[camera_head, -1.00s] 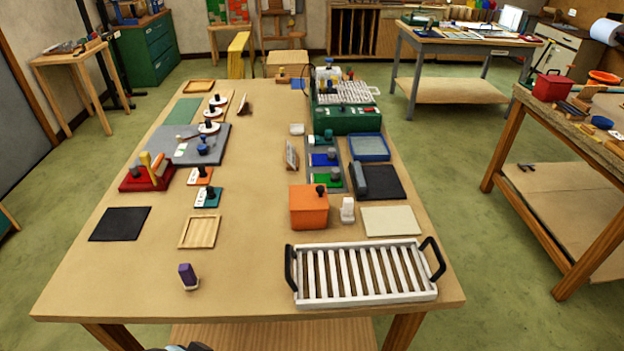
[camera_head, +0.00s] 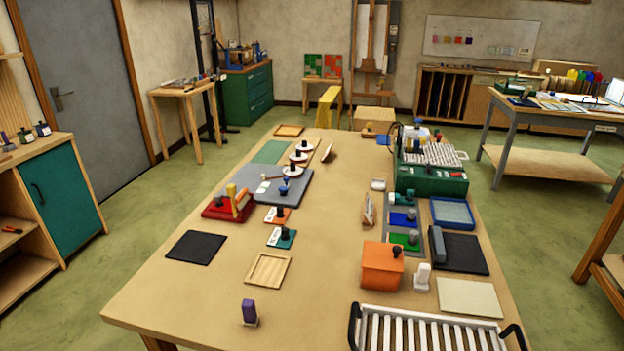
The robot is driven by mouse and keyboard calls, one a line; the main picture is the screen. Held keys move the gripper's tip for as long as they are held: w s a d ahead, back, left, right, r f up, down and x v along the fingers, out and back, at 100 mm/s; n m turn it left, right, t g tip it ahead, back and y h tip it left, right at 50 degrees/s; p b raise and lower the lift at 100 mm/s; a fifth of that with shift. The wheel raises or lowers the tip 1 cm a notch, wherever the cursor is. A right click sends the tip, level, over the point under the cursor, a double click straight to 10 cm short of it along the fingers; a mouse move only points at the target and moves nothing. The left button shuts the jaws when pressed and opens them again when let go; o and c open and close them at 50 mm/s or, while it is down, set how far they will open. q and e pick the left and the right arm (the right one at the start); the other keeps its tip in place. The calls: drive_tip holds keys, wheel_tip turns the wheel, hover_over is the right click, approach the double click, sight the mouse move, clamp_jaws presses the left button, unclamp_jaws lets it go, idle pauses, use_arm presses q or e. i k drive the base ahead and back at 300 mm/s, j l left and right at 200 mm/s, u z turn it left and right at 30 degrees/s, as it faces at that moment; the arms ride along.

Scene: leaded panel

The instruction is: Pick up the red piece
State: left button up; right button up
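No loose red glass piece can be made out for certain on the long workbench (camera_head: 190,292). The clearest red thing there is a red tray (camera_head: 214,211) on the left side, holding upright yellow and orange tools. Several small coloured pieces with dark knobs sit near it: an orange-red one on a white card (camera_head: 277,215) and a teal one (camera_head: 281,238). A blue piece (camera_head: 403,219) and a green piece (camera_head: 405,241) sit in a grey rack at right. Neither of my grippers shows in the head view.
An orange box (camera_head: 381,268), a white slatted rack (camera_head: 420,330) and a green machine (camera_head: 430,180) stand along the bench's right side. A black mat (camera_head: 195,247), wooden tray (camera_head: 268,270) and purple-topped block (camera_head: 249,312) lie at left. The bench's middle strip is clear.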

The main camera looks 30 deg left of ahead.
sight(221, 205)
drive_tip(key=u, duration=1.3)
